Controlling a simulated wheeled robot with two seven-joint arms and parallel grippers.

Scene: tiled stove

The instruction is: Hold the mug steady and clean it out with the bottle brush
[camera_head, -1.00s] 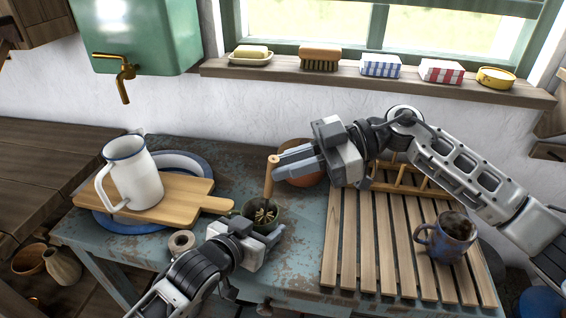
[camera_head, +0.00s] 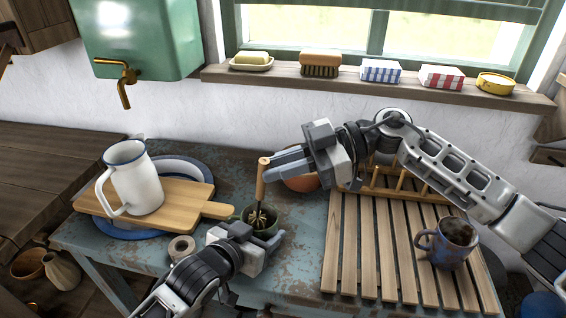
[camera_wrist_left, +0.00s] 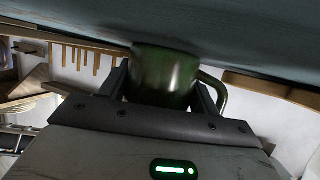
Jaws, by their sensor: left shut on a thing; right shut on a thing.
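A dark green mug (camera_head: 272,221) stands on the worn blue table. My left gripper (camera_head: 262,232) is shut on it from the front. In the left wrist view the green mug (camera_wrist_left: 165,72) sits between the two fingers, with its handle to the right. My right gripper (camera_head: 272,165) is shut on the wooden handle of the bottle brush (camera_head: 260,185) above the mug. The brush is nearly upright, and its bristle head shows at the mug's mouth. How deep the bristles reach inside cannot be told.
A white jug (camera_head: 133,178) stands on a wooden board (camera_head: 190,196) at left. A blue mug (camera_head: 452,243) with dark contents stands on the slatted rack (camera_head: 372,270) at right. A terracotta bowl (camera_head: 300,183) is behind my right gripper. A small roll (camera_head: 181,248) lies left of my left gripper.

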